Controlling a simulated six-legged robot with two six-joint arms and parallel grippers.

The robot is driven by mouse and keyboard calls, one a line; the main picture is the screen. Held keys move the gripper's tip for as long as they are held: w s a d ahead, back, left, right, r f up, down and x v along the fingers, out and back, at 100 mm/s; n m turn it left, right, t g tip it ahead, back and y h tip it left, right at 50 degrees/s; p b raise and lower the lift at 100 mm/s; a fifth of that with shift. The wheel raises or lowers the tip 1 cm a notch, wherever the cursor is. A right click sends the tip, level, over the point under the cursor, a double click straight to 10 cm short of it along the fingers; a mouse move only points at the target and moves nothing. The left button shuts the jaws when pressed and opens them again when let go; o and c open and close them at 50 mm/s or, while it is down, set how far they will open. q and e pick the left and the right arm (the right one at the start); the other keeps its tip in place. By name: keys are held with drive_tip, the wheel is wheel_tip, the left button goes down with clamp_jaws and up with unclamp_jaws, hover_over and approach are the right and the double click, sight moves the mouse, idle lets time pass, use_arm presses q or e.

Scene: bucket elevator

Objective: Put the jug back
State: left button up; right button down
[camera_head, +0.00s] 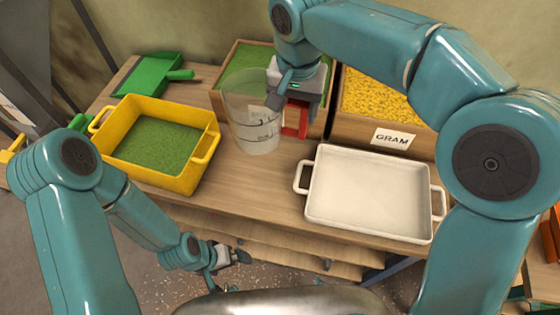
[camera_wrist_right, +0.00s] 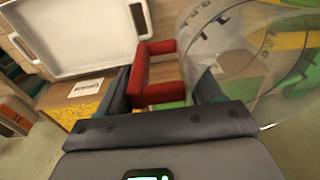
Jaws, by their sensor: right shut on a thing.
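The clear measuring jug (camera_head: 252,118) with dark graduation marks and a red handle (camera_head: 295,120) is upright near the middle of the table, in front of the green-filled bin. It looks empty. My right gripper (camera_head: 290,100) is shut on the red handle from above. In the right wrist view the handle (camera_wrist_right: 152,92) lies between the fingers, and the clear jug wall (camera_wrist_right: 245,55) is to its right. I cannot tell whether the jug's base touches the wood. My left gripper (camera_head: 232,258) is low, in front of the table edge, away from the jug; its jaws are unclear.
A yellow tray (camera_head: 205,165) holding green grains stands at left. An empty white tray (camera_head: 370,190) stands at right. Behind are a wooden bin of green grains (camera_head: 250,60) and one of yellow grains (camera_head: 375,95) labelled GRAM. A green dustpan (camera_head: 150,75) lies back left.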

sight(293, 133)
wheel_tip(293, 133, down, 16)
drive_tip(key=shift+f, duration=0.2)
drive_tip(key=shift+w, duration=0.1)
drive_tip(key=shift+f, duration=0.1)
drive_tip(key=shift+c, duration=0.8)
unclamp_jaws()
drive_tip(key=r, duration=0.8)
drive_tip(key=s+r, duration=0.1)
drive_tip(key=r, duration=0.3)
drive_tip(key=shift+r, duration=0.15)
